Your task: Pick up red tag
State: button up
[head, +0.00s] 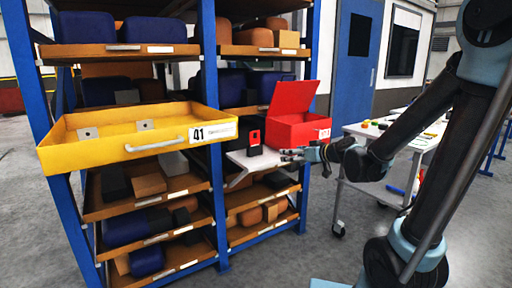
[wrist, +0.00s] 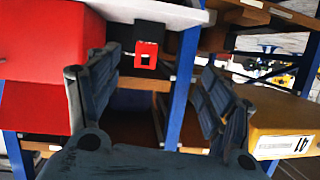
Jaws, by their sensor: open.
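The red tag (head: 255,138) is a small red piece with a dark opening, on a black block that stands on a white shelf board (head: 262,158) in the rack. In the wrist view the red tag (wrist: 146,55) shows ahead, between the fingers and nearer the left one. My gripper (head: 288,155) is just right of the tag, at the front edge of the board. In the wrist view my gripper (wrist: 160,75) has its fingers wide apart, with nothing between them and a gap before the tag.
A red box (head: 297,130) with its lid raised stands right beside the tag. A yellow drawer (head: 150,145) marked 41 sticks out at left. Blue rack posts (head: 308,170) flank the shelf. A white table (head: 405,137) with small items stands at right.

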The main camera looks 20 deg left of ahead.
jog(key=w+a+t+y, duration=0.2)
jog(key=w+a+t, duration=0.1)
jog(key=w+a, duration=0.4)
send_near(255, 143)
jog(key=w+a+r, duration=0.1)
jog(key=a+r, duration=0.1)
jog(key=a, duration=0.1)
jog(key=w+a+r, duration=0.1)
jog(key=shift+w+a+r, duration=0.2)
jog(key=shift+w+a, duration=0.05)
jog(key=shift+w, duration=0.05)
jog(key=shift+w+d+x, duration=0.15)
jog(key=shift+x, duration=1.15)
jog(key=shift+w+d+x, duration=0.1)
jog(key=shift+w+x, duration=0.1)
jog(key=shift+x, duration=1.05)
jog(key=shift+f, duration=0.15)
jog(key=c, duration=1)
